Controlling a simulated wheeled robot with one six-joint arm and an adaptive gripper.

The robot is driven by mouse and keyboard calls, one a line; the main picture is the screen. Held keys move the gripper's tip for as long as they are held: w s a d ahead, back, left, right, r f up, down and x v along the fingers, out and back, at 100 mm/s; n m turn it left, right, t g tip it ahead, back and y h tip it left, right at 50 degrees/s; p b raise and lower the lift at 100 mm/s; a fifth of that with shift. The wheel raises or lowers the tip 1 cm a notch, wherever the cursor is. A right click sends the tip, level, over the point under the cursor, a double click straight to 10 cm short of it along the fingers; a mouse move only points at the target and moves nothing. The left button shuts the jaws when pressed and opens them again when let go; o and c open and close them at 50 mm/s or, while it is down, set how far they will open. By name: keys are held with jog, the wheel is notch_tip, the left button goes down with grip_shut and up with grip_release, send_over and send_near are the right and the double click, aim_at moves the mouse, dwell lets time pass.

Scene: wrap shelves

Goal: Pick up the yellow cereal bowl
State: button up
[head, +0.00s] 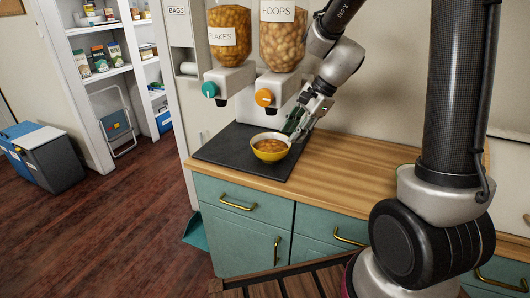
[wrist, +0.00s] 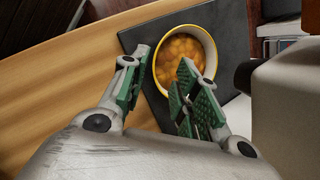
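The yellow cereal bowl (head: 268,157) stands upright on a dark mat (head: 228,152) on the counter, with a white inside and orange-brown cereal in it. It also shows in the wrist view (wrist: 211,47). My gripper (head: 294,133) is at the bowl's right back side in the head view. In the wrist view my gripper (wrist: 165,55) is open, with a gap between its green pads. The left finger is outside the bowl and the right finger overlaps its opening, so the near-left rim shows between them. I cannot tell whether either finger touches the bowl.
Two cereal dispensers, with a teal knob (head: 209,89) and an orange knob (head: 264,97), hang over the mat behind the bowl. Teal drawers (head: 237,190) are below. Shelves and bins (head: 50,157) stand at left.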

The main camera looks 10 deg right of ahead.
aim_at(275, 159)
jog(key=shift+m, duration=0.3)
jog(key=x, duration=0.7)
jog(key=shift+f, duration=0.4)
grip_shut()
